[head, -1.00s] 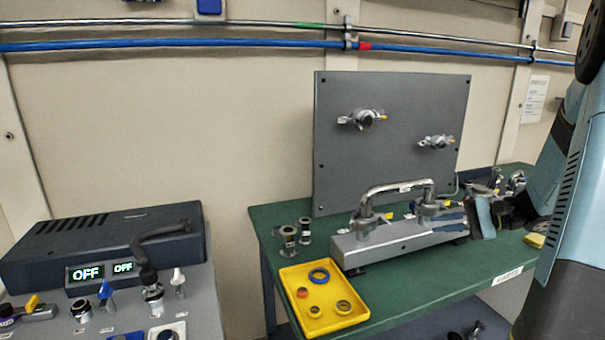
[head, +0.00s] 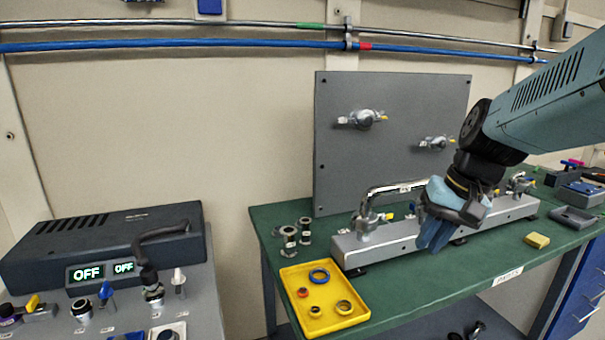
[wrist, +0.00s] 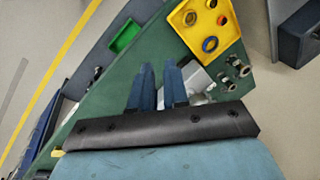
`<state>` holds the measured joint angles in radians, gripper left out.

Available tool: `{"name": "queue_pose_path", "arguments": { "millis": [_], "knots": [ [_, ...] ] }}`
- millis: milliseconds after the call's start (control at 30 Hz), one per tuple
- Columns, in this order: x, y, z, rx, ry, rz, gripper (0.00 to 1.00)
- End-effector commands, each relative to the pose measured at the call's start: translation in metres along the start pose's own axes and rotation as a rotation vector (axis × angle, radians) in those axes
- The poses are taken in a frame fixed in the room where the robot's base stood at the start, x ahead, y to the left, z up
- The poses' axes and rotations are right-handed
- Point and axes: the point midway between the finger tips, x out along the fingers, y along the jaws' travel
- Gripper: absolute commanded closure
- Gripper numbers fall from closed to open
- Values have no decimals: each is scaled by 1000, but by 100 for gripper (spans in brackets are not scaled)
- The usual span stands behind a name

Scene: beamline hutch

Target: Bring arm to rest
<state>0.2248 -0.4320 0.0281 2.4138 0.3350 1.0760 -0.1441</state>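My arm (head: 545,95) reaches in from the right in the head view, bent down at the wrist. My gripper (head: 430,246) points down in front of the grey manifold block (head: 385,245) and hides part of it and of its bent pipe (head: 385,192). In the wrist view my gripper (wrist: 159,70) shows two blue fingers with a narrow gap between them and nothing held. It is over the green bench (head: 400,303); whether it touches anything is hard to tell.
A yellow tray (head: 335,325) with several rings lies at the bench's front left. A grey panel (head: 390,100) with two fittings stands behind. A yellow block (head: 536,240) lies right of my gripper. A control console (head: 100,248) stands left. A green bin (wrist: 124,36) shows in the wrist view.

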Motion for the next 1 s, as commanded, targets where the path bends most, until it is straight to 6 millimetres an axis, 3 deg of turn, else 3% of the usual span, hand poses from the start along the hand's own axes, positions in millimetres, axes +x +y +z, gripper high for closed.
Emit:
{"name": "queue_pose_path", "arguments": {
  "millis": [200, 433, 1000],
  "knots": [
    [-23, 0, 25, -137, 167, 123, 85],
    [-42, 2, 40, -235, 311, 196, 85],
    [-47, 3, 43, -262, 355, 215, 85]
  ]
}}
